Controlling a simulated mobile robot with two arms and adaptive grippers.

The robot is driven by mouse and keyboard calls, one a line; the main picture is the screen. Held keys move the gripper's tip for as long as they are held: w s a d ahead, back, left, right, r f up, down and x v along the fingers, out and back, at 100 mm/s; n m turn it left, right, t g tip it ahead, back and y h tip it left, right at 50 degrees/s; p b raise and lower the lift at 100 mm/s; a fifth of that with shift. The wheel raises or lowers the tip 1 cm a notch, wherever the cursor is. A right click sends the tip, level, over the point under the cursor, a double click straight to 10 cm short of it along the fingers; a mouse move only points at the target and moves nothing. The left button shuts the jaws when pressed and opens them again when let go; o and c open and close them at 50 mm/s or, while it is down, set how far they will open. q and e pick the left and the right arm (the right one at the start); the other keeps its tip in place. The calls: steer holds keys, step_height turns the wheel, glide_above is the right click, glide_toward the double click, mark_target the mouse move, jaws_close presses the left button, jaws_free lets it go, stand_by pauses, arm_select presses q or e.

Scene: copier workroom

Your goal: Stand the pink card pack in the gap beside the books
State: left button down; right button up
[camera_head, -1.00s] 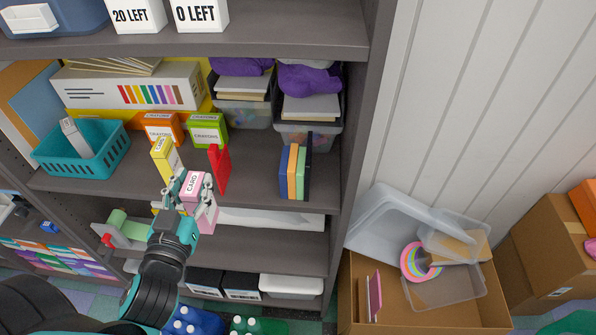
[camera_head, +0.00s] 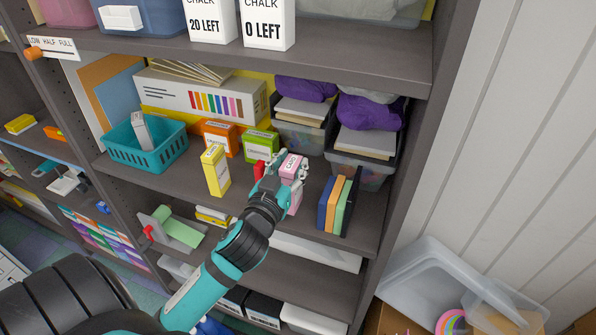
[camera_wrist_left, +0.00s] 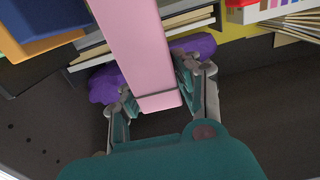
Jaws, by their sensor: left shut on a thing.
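The pink card pack (camera_head: 291,182) is upright in my left gripper (camera_head: 288,169), in front of the middle shelf's right half. It also shows between the fingers in the left wrist view (camera_wrist_left: 135,45). The left gripper is shut on it. The books, blue, orange and green with a dark one (camera_head: 338,206), stand upright to the right of the pack with a space between. I cannot tell whether the pack touches the shelf. My right gripper is not in view.
A yellow card pack (camera_head: 215,171) and orange and green crayon boxes (camera_head: 261,147) stand to the left. A teal basket (camera_head: 146,148) is farther left. Clear bins (camera_head: 361,171) with purple cloth stand behind the books. The upper shelf (camera_head: 330,62) overhangs.

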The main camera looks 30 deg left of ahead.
arm_select(q)
steer(key=shift+x, duration=1.25)
steer(key=shift+w+d+f, duration=0.1)
steer(key=shift+w+f, duration=0.15)
step_height(320, 180, down, 3)
steer(key=shift+s+f+p, duration=0.1)
steer(key=shift+f+p, duration=0.05)
steer(key=shift+p, duration=0.2)
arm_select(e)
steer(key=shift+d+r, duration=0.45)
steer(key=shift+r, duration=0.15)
arm_select(q)
steer(key=shift+f, duration=0.1)
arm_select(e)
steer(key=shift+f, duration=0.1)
arm_select(q)
steer(key=c, duration=1.4)
jaws_free()
steer(key=shift+f, duration=0.15)
steer(key=o, duration=0.5)
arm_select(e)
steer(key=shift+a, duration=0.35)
